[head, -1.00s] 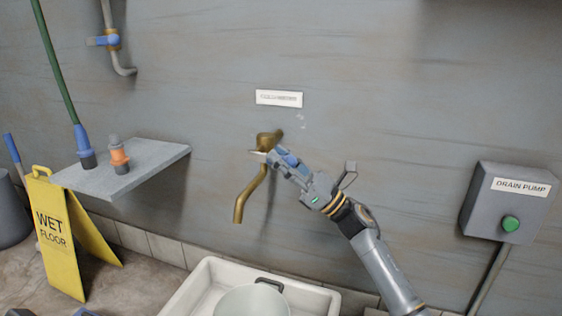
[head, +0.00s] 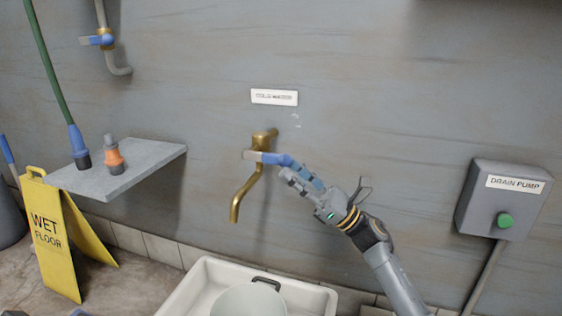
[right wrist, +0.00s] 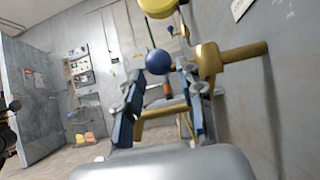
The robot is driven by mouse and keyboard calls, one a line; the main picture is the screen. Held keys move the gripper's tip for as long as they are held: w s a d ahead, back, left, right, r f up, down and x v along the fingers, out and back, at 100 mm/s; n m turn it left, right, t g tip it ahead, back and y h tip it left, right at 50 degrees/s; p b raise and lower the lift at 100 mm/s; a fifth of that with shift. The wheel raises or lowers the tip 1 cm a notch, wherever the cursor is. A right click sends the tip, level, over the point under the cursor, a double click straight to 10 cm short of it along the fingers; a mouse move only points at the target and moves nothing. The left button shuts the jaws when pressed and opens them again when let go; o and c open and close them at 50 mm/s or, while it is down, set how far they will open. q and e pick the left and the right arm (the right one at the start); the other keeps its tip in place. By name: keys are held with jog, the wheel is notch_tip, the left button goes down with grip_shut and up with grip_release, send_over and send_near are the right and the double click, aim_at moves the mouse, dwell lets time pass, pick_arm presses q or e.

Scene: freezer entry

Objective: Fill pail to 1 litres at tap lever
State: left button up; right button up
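The brass tap (head: 262,142) is on the wall under a COLD WATER label. Its blue lever (head: 281,159) points to the right; its rounded blue end (right wrist: 158,62) shows in the right wrist view. My right gripper (head: 289,176) is just below and right of the lever. Its fingers (right wrist: 160,103) are apart with nothing visibly clamped. No stream shows below the spout (head: 236,212). The pale pail (head: 247,301) stands in the white sink (head: 196,283), cut off by the bottom edge; its inside level cannot be read. Only small scraps at the bottom left may be my left gripper.
A grey shelf (head: 133,160) at the left holds an orange nozzle (head: 113,157) and a blue hose end (head: 79,148). A yellow wet floor sign (head: 52,240) stands below. A drain pump box (head: 502,203) is on the right wall. The wall between is clear.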

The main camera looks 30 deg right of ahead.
jog(key=v, duration=0.6)
jog(key=shift+s+d+f, duration=0.2)
